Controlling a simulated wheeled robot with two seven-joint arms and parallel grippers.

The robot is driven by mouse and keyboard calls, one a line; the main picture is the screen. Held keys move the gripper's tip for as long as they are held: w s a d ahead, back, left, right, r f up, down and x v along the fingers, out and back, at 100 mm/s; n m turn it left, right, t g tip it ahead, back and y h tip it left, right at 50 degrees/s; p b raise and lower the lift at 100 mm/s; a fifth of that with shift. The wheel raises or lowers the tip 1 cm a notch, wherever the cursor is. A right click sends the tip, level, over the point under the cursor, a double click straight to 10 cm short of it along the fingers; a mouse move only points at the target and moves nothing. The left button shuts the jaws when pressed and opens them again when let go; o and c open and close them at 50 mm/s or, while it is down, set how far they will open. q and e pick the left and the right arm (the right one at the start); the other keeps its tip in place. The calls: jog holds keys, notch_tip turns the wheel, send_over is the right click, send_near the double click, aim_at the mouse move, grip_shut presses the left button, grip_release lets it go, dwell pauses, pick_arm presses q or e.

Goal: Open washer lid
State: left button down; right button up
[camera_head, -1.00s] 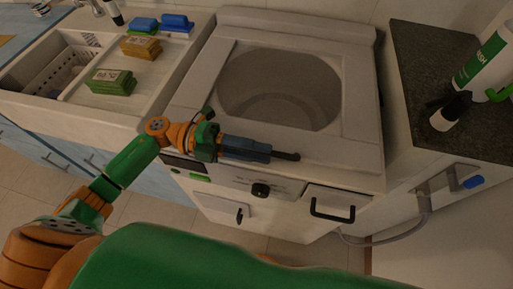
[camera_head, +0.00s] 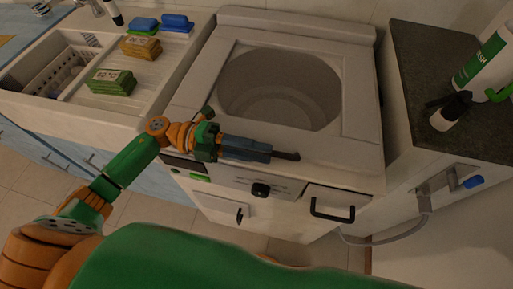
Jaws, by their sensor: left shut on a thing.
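The white top-loading washer (camera_head: 205,92) stands in the middle of the head view. Its lid (camera_head: 357,110) is a pale frame around a large round window, and the drum shows through the window. The lid looks down or nearly down; I cannot tell whether it is slightly raised. My left gripper (camera_head: 272,153) reaches in from the left to the lid's front edge and is shut on the dark lid handle (camera_head: 289,156), mostly hidden by the fingers. My right gripper is not in view.
The washer's front has a black knob (camera_head: 261,190) and a drawer with a black handle (camera_head: 333,211). On the left is a sink counter with green boxes (camera_head: 111,82) and a white basket (camera_head: 62,72). On the right, a dark countertop (camera_head: 425,55) holds a white-green bottle (camera_head: 484,60).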

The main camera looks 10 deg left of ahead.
pick_arm(q)
jog(key=w+r+n+p, duration=0.2)
jog(key=r+p, duration=0.3)
jog(key=r, duration=0.4)
jog(key=w+r+n+p, duration=0.1)
jog(key=w+r+p, duration=0.4)
jog(key=r, duration=0.4)
jog(key=w+r+n+p, duration=0.2)
jog(key=w+r+p, duration=0.2)
jog(key=r, duration=0.5)
jog(key=shift+w+r+n+p, duration=0.2)
jog(key=shift+n+p, duration=0.1)
jog(key=shift+p, duration=0.1)
